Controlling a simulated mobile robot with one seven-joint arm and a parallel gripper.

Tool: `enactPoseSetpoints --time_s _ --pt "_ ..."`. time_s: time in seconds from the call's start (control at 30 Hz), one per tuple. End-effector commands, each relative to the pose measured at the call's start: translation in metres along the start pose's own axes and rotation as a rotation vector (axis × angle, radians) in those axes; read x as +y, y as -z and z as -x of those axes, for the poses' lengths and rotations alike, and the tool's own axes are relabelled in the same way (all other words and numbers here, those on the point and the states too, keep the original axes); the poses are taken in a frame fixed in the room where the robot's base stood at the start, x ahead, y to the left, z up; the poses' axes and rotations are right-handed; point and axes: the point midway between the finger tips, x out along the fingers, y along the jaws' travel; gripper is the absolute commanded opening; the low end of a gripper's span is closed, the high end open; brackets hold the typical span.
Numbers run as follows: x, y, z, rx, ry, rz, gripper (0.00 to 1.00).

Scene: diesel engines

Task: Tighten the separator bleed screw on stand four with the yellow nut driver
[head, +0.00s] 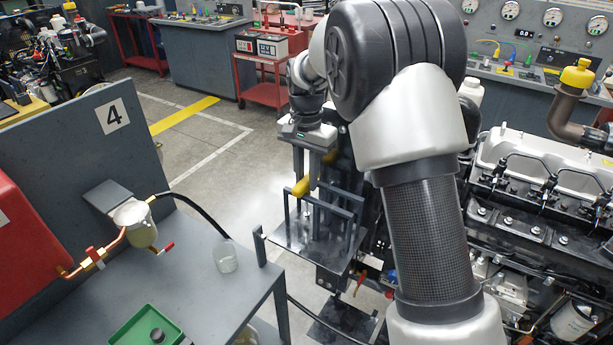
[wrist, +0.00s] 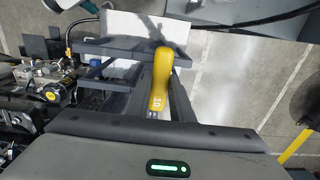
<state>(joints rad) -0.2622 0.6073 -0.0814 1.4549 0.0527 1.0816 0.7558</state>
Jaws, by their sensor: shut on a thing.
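My gripper (head: 306,178) is shut on the yellow nut driver (head: 301,187), over a grey rack (head: 290,208) on a metal shelf beside the engine. In the wrist view the driver's yellow handle (wrist: 161,75) lies between the two dark fingers (wrist: 160,104). Its shaft and tip are hidden, so I cannot tell whether it is clear of the rack.
A clear cup (head: 226,258) and a green tray (head: 148,326) are on the stand's grey bench (head: 200,290). The upright panel (head: 60,150) rises behind the separator. An engine (head: 540,190) fills the right. Open floor (head: 215,140) lies behind the bench and rack.

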Motion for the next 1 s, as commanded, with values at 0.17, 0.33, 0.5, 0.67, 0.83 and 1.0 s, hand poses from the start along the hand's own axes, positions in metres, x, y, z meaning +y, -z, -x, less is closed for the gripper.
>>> enactPoseSetpoints --time_s 0.17,0.33,0.5,0.67,0.83,1.0 --pt "0.0 0.0 0.0 0.001 0.0 0.0 0.0" --pt "0.0 0.0 0.0 0.001 0.0 0.0 0.0" --pt "0.0 0.001 0.002 0.001 0.001 0.0 0.0" --pt "0.0 0.001 0.018 0.002 0.002 0.0 0.0" --pt "0.0 0.001 0.035 0.002 0.001 0.0 0.0" --pt "0.0 0.0 0.052 0.001 0.0 0.0 0.0"
